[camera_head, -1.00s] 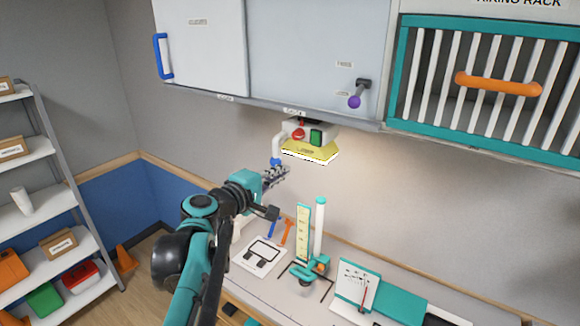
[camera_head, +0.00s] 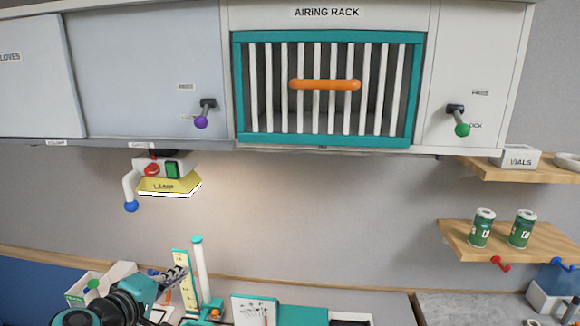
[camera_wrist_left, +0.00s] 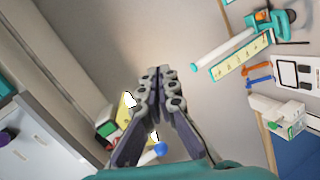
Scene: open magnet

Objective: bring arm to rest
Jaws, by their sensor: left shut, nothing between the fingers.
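My right gripper is in no view.
A teal-framed airing rack (camera_head: 330,141) with an orange handle is in the upper cabinet. A measuring stand (camera_head: 200,270) rises just right of the gripper. Green cans (camera_head: 483,228) stand on a wooden shelf (camera_head: 450,239) at right. The wall between lamp and shelf is clear.

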